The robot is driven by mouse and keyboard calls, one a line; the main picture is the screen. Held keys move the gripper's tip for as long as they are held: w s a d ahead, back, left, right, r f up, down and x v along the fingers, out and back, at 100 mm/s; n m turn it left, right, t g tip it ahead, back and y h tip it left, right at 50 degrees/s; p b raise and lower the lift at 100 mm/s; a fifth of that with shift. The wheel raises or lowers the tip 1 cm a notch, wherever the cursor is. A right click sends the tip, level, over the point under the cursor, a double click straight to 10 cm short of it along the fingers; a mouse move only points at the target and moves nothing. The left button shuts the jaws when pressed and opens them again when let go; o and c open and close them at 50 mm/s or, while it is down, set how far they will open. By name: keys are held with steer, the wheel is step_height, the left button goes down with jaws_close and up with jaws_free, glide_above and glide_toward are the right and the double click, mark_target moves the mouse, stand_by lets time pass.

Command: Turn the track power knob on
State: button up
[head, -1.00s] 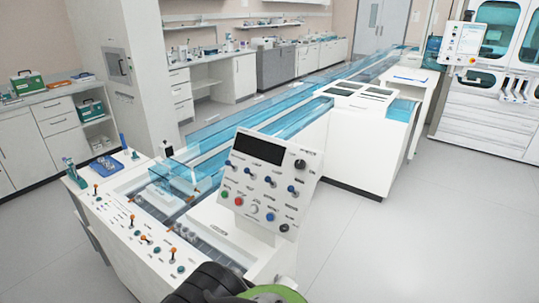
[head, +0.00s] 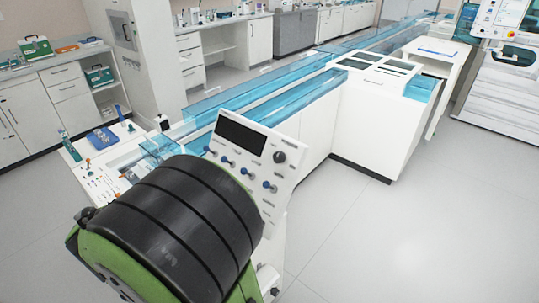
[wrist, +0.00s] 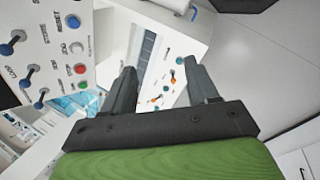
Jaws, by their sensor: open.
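The tilted white control panel (head: 245,150) stands at the near end of the track. It has a dark display (head: 241,136), blue toggles and a black round knob (head: 280,157) right of the display. I cannot read the labels, so I cannot tell whether this is the track power knob. In the wrist view the panel (wrist: 55,45) is at the upper left, with blue toggles, a red button (wrist: 80,69) and a green button (wrist: 83,85). My gripper (wrist: 160,75) is open and empty, apart from the panel. My arm hides the panel's lower left and the gripper in the head view.
The blue clear-walled track (head: 260,95) runs from the panel toward the back right. A white cabinet unit (head: 380,110) stands beside it. More small controls (wrist: 155,99) on the white deck show beyond my fingers. Floor to the right (head: 430,220) is clear.

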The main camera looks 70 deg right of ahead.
steer(key=s+d+n+g+h+p, duration=0.25)
steer(key=d+g+h, duration=0.25)
steer(key=d, duration=0.5)
steer(key=n+g+h, duration=0.3)
steer(key=n+h, duration=0.3)
glide_toward(276, 159)
steer(key=x, duration=0.8)
steer(key=shift+s+d, duration=0.25)
steer(key=shift+d, duration=0.05)
steer(key=c, duration=1)
steer(key=shift+c, duration=0.2)
